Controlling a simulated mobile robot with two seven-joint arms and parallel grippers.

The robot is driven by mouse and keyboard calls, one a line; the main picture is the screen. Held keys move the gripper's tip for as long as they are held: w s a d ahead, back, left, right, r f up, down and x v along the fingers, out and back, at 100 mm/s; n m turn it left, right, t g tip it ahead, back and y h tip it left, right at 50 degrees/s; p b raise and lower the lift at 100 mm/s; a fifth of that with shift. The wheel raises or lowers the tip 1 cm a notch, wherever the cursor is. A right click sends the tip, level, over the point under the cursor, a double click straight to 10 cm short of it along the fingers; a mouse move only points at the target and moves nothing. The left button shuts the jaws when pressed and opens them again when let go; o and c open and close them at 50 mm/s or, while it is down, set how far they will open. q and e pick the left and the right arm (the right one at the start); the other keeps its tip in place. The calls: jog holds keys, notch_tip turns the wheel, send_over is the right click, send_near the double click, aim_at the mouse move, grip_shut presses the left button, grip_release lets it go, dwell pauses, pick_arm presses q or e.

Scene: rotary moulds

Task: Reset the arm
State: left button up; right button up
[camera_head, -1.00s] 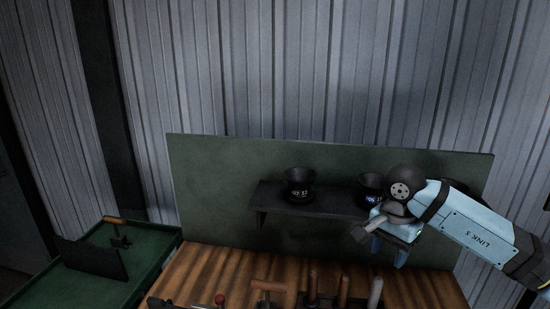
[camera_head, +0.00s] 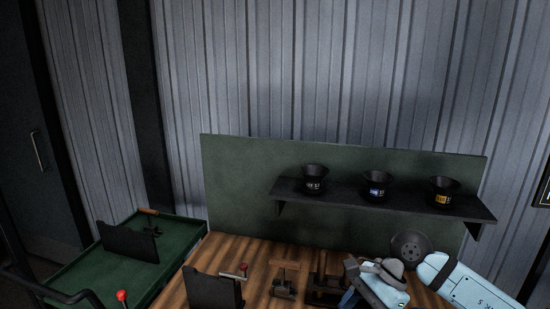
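My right arm comes in from the lower right, and its light-blue gripper (camera_head: 352,298) hangs low over the wooden workbench (camera_head: 238,250), in front of the shelf. Its fingers point down toward the bottom edge of the picture and are mostly cut off or hidden, so I cannot tell whether they are open or shut. No held object shows. It is close to the dark wooden-handled tools (camera_head: 322,280) on the bench; I cannot tell whether it touches them. My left arm and gripper are not in view.
Three dark cups (camera_head: 314,179) with labels stand on a black shelf (camera_head: 345,199) on the green back panel (camera_head: 240,180). A dark plate (camera_head: 214,291) and a T-handled tool (camera_head: 285,277) are on the bench. A green tray table (camera_head: 81,272) stands left, holding another dark plate (camera_head: 128,243).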

jog(key=s+a+r+m+t+y, duration=0.1)
jog(key=s+a+r+m+y, duration=0.1)
jog(key=s+a+m+y, duration=0.7)
jog(key=w+d+f+m+t+h+p, duration=0.15)
jog(key=d+f+m+t, duration=0.35)
jog(key=m, duration=0.7)
jog(key=s+f+m+t+h, duration=0.1)
jog(key=f+m+t+h, duration=0.2)
jog(key=m+t, duration=0.65)
jog(key=w+d+f+m+t+h+p, duration=0.1)
jog(key=d+f+m+t+h, duration=0.25)
jog(key=m, duration=1.05)
jog(key=s+d+f+m+g+h, duration=0.4)
jog(key=s+f+m, duration=0.7)
jog(key=f, duration=0.4)
jog(key=shift+s+m+g+h, duration=0.35)
jog(key=shift+s+g+h, duration=0.15)
jog(key=shift+s+g, duration=0.35)
